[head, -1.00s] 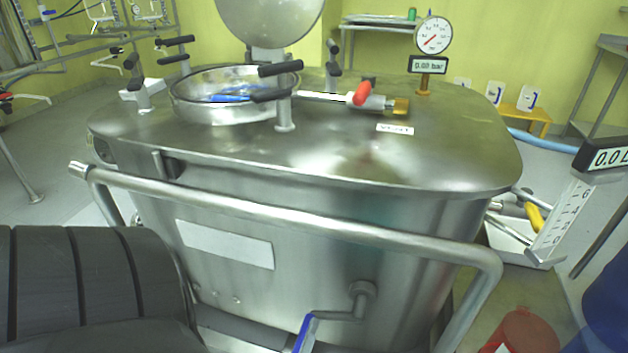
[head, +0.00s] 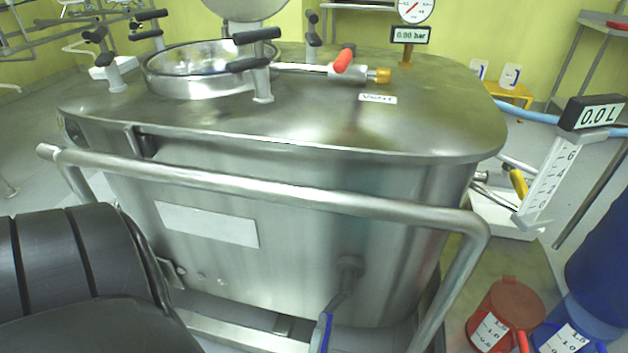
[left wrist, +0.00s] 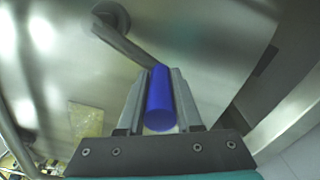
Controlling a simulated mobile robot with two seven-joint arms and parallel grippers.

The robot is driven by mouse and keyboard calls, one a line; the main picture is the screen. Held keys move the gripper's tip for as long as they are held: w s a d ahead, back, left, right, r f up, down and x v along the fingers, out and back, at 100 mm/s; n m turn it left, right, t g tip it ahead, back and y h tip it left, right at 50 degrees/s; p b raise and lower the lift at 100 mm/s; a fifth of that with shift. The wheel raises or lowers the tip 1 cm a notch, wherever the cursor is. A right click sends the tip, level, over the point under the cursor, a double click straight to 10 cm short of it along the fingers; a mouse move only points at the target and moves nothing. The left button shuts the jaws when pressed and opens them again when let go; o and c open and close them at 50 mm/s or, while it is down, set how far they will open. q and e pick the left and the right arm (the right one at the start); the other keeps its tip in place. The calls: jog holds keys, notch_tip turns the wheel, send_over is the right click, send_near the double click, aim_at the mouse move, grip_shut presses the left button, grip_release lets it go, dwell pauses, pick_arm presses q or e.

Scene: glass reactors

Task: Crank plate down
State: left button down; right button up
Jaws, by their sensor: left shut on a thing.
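The crank is a bent metal arm (head: 341,287) on the front wall of the steel vessel (head: 300,225), with a blue handle (head: 321,333) at its end. In the head view the arm hangs steeply down, slightly left, from its hub. In the left wrist view my left gripper (left wrist: 159,78) is shut on the blue handle (left wrist: 160,105), one finger on each side. The metal arm (left wrist: 128,46) runs from the handle to the round hub at upper left. In the head view most of the left gripper is below the frame. I cannot pick out the plate.
A tubular rail (head: 270,190) crosses the vessel's front above the crank. The round port (head: 190,85) on top is open beside a gauge (head: 411,35) reading 0.00 bar.

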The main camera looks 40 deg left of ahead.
pick_arm(q)
jog(key=shift+w+d+f+n, duration=0.3)
jog(key=shift+d+n, duration=0.1)
jog(key=shift+d, duration=0.15)
jog(key=shift+w+d+f+n, duration=0.3)
jog(key=shift+d+n, duration=0.1)
jog(key=shift+d, duration=0.1)
jog(key=c, duration=0.9)
grip_release()
jog(key=o, duration=0.3)
jog(key=shift+w+d+r, duration=0.1)
jog(key=shift+r, duration=0.1)
